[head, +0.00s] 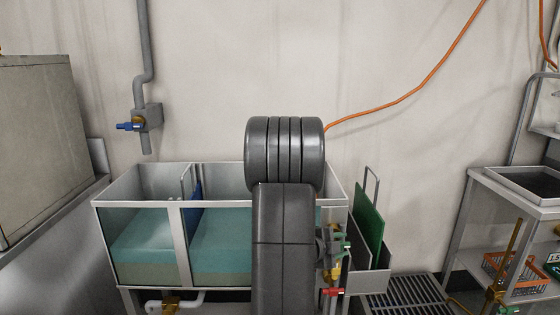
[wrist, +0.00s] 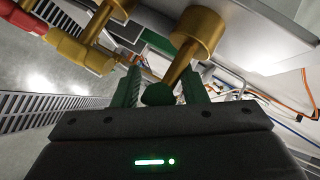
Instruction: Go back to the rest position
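My arm stands in the middle of the head view and hides most of my gripper there. In the wrist view, two dark green fingers of my gripper (wrist: 162,82) stand apart, one on each side of a green valve handle (wrist: 158,95). The handle sits at the end of a brass stem (wrist: 178,70). Narrow gaps seem to show between the handle and the fingers, so the gripper looks open around it. In the head view, green (head: 343,247) shows at the brass valve beside the tank, just right of my arm.
A red-handled valve (head: 333,292) sits below; its red handle (wrist: 60,45) is close in the wrist view. The glass-fronted tank (head: 187,250) is behind my arm. A green panel (head: 369,220) stands in a rack at right. A floor grating (head: 408,300) and a metal bench (head: 480,180) lie further right.

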